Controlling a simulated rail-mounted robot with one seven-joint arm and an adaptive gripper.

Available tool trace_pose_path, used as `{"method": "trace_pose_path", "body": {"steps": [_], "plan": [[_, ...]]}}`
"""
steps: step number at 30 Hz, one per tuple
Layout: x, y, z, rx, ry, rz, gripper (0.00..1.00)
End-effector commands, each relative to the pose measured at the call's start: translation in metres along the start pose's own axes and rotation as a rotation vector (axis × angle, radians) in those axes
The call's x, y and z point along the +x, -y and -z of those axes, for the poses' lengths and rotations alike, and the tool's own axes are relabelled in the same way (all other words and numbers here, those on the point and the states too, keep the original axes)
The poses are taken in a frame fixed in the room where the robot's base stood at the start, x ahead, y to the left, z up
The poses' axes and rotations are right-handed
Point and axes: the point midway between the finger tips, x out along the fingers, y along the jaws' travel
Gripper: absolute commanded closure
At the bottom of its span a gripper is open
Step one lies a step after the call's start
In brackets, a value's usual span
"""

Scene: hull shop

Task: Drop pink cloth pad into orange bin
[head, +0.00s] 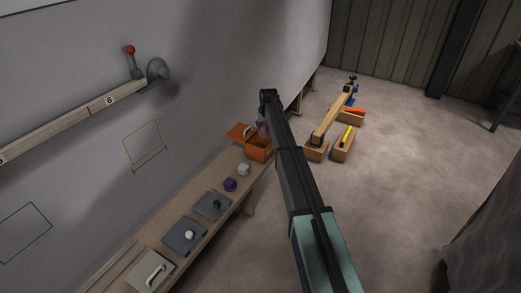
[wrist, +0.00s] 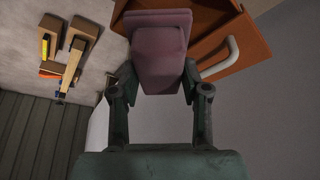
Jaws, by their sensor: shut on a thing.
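The pink cloth pad (wrist: 158,62) is held between the two fingers of my gripper (wrist: 160,82) in the wrist view. In the head view the pad (head: 263,131) shows small beside my arm's far end, and my gripper (head: 262,121) is mostly hidden there by the arm. The orange bin (head: 257,153) stands at the far end of the wooden bench, with an orange flap on its left. The pad appears above or beside the bin's opening; the exact height is hard to tell. In the wrist view the orange bin (wrist: 240,40) and a white handle lie behind and right of the pad.
The bench (head: 226,219) also bears a white cube (head: 243,169), a purple cube (head: 230,184) and grey plates with knobs or a handle. A lever (head: 134,65) and a numbered rail are on the pale wall. Wooden blocks (head: 344,143) stand on the floor beyond my arm.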

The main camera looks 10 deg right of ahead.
Motion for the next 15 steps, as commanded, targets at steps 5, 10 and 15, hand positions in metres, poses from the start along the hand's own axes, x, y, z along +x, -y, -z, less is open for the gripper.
{"method": "trace_pose_path", "body": {"steps": [5,10,15], "plan": [[-0.0003,0.0,0.0003,0.0,0.0,0.0,0.25],[-0.0004,0.0,0.0002,0.0,0.0,0.0,0.25],[-0.0039,0.0,0.0001,0.0,0.0,0.0,0.25]]}}
